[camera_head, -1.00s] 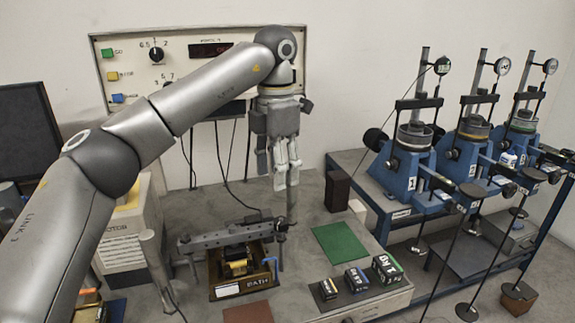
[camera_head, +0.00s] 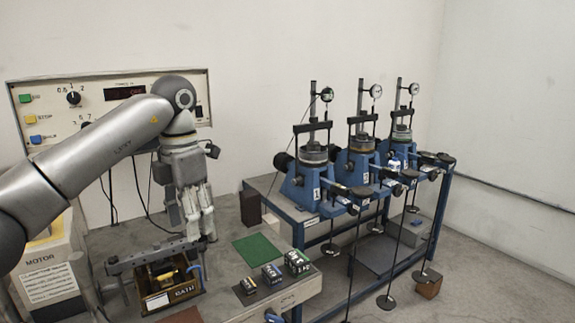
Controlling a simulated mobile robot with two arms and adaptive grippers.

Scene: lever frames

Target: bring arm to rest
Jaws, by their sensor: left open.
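My left arm (camera_head: 98,152) comes in from the left and bends down at its wrist in front of the control panel. My left gripper (camera_head: 205,236) points down and is open, with nothing seen between its fingers. It hangs over the bench, just behind and right of the bath box (camera_head: 163,299) with a grey bar (camera_head: 150,255) across its top. I cannot tell whether the fingertips touch anything. My right gripper is not in view.
The control panel (camera_head: 50,95) is on the wall behind my arm. A green mat (camera_head: 257,248) and several small weights (camera_head: 272,275) lie to the right on the bench. Blue lever frames (camera_head: 305,188) stand on a blue rack further right. Bare floor (camera_head: 500,260) is open at the far right.

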